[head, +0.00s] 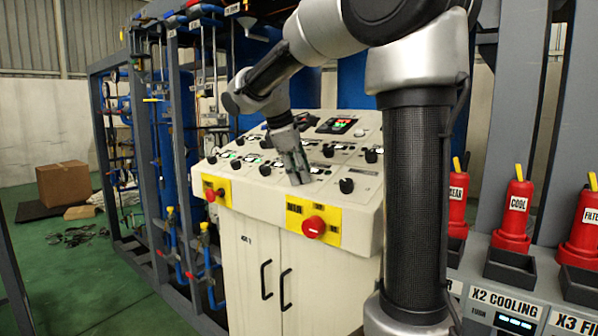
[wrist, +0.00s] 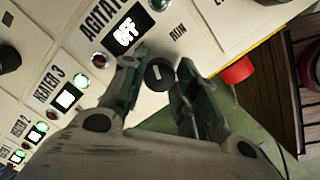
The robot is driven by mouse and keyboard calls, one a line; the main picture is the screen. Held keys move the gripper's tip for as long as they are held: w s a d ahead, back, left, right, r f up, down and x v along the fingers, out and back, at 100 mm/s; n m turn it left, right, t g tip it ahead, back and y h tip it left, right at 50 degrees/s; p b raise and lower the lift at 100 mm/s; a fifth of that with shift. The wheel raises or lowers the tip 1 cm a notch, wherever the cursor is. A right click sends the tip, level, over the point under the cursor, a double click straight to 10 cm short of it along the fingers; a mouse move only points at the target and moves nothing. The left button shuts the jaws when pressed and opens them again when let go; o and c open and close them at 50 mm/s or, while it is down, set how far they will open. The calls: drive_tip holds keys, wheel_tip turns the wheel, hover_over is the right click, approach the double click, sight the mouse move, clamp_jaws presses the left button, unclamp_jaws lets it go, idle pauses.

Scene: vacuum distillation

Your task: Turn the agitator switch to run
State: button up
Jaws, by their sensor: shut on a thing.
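The agitator switch is a small black knob (wrist: 158,75) with a short white mark, below a lit display reading OFF (wrist: 125,32) and the AGITATOR label (wrist: 98,17). The mark points roughly up the wrist picture. The word RUN (wrist: 178,33) is printed above and to the right of the knob. My gripper (wrist: 158,84) has one finger on each side of the knob and is shut on it. In the head view my gripper (head: 299,178) reaches down onto the front part of the sloped panel, and its fingers hide the knob.
The panel (head: 325,192) carries several other black knobs, including one right of my gripper (head: 346,186). Red emergency buttons on yellow plates (head: 313,227) sit on the cabinet front. A HEATER 3 display (wrist: 66,98) is close left of my fingers. Red bottles (head: 515,215) stand at right.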

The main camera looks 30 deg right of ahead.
drive_tip(key=m, duration=0.3)
drive_tip(key=shift+m, duration=0.3)
drive_tip(key=shift+m+g, duration=0.3)
drive_tip(key=shift+m, duration=1.5)
drive_tip(key=o, duration=1)
drive_tip(key=shift+r, duration=0.1)
drive_tip(key=v, duration=1.2)
drive_tip(key=shift+d, duration=0.2)
